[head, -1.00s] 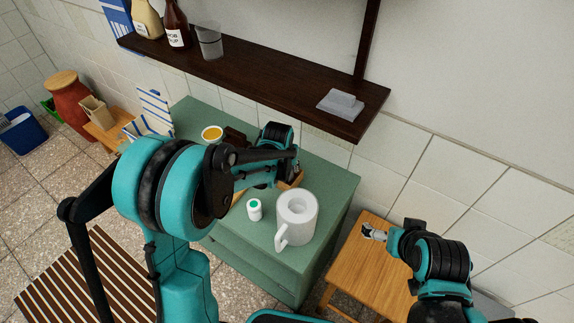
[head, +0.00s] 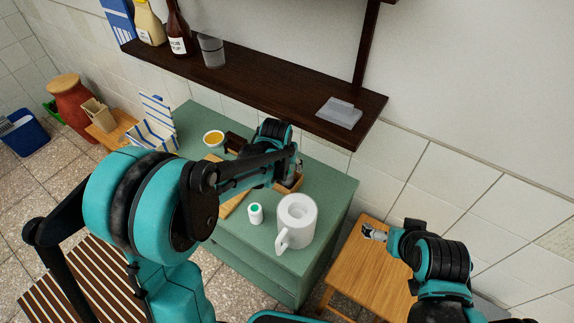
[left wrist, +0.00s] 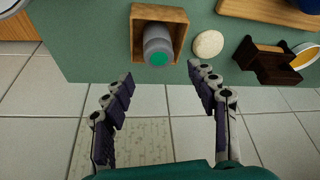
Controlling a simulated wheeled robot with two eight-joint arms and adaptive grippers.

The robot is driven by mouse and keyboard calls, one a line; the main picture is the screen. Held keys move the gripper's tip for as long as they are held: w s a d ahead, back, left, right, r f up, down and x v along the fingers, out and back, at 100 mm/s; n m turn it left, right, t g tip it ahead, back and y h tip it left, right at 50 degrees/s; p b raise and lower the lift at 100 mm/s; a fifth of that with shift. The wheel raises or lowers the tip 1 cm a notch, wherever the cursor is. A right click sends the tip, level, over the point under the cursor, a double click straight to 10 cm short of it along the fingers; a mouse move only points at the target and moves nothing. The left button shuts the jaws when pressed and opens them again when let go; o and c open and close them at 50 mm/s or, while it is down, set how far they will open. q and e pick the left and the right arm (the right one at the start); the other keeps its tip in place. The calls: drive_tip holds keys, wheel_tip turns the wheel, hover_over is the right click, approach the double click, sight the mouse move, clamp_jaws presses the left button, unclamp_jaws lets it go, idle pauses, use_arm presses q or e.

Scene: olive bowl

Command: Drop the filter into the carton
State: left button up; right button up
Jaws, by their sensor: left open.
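The box (head: 291,184) also shows on the green cabinet in the head view, partly behind my left arm. A blue-and-white striped carton (head: 153,134) stands at the cabinet's far left end. My left gripper (left wrist: 164,92) is open and empty, its fingers spread apart near the box. In the head view it is mostly hidden by its own wrist. My right gripper (head: 374,233) is above the wooden stool; its finger opening is too small to judge.
On the green cabinet (head: 330,190) are a white mug (head: 297,222), a white green-lidded jar (head: 255,214), a bowl (head: 213,138), a cutting board (left wrist: 265,12), a dark brown holder (left wrist: 267,61) and a round cream object (left wrist: 208,44). A dark shelf (head: 270,85) overhangs behind.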

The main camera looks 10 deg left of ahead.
use_arm(q)
drive_tip(key=s+a+r+t, duration=0.1)
drive_tip(key=s+a+r, duration=0.2)
drive_tip(key=s+r, duration=0.7)
drive_tip(key=s+a+t, duration=0.1)
drive_tip(key=s+a, duration=0.1)
drive_tip(key=s, duration=1)
drive_tip(key=shift+s+a+r+n+t+p, duration=0.25)
drive_tip(key=shift+s+a+n+t+p, duration=0.05)
drive_tip(key=shift+s, duration=0.05)
drive_tip(key=shift+f+b, duration=0.35)
